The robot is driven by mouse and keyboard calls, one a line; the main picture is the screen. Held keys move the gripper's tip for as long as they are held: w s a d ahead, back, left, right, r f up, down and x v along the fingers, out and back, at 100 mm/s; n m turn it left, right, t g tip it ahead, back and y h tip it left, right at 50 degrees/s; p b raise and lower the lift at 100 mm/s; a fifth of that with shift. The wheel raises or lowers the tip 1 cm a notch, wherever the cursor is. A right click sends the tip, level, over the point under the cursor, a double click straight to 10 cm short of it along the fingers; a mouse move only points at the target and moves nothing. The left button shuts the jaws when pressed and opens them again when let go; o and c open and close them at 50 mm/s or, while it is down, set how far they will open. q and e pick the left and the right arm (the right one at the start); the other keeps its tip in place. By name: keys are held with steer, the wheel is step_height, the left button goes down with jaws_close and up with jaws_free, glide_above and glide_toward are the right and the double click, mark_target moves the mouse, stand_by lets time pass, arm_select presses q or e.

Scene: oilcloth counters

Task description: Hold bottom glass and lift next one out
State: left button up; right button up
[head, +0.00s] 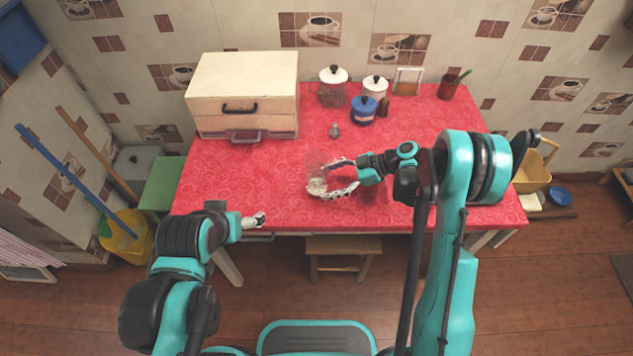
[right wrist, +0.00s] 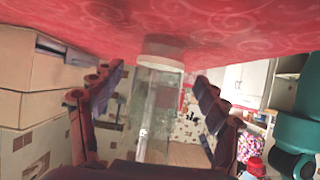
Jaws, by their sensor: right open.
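A clear glass or nested stack of glasses (head: 316,172) stands on the red table (head: 240,180) near its middle. How many glasses are nested I cannot tell. My right gripper (head: 333,180) is open, with its fingers on either side of the glass. The right wrist view shows the clear glass (right wrist: 155,115) between the two spread fingers (right wrist: 160,95), with a gap at each side. My left gripper (head: 258,219) is at the table's front edge, left of the glass and apart from it. It is too small to tell whether it is open.
A cream drawer box (head: 243,85) stands at the back left. White-lidded jars (head: 333,88), a blue pot (head: 364,111) and a dark red cup (head: 448,88) stand at the back. A small grey shaker (head: 334,131) is behind the glass. The table's front left is clear.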

mark_target(320, 184)
steer(key=shift+b+x, duration=0.6)
steer(key=shift+x, duration=0.9)
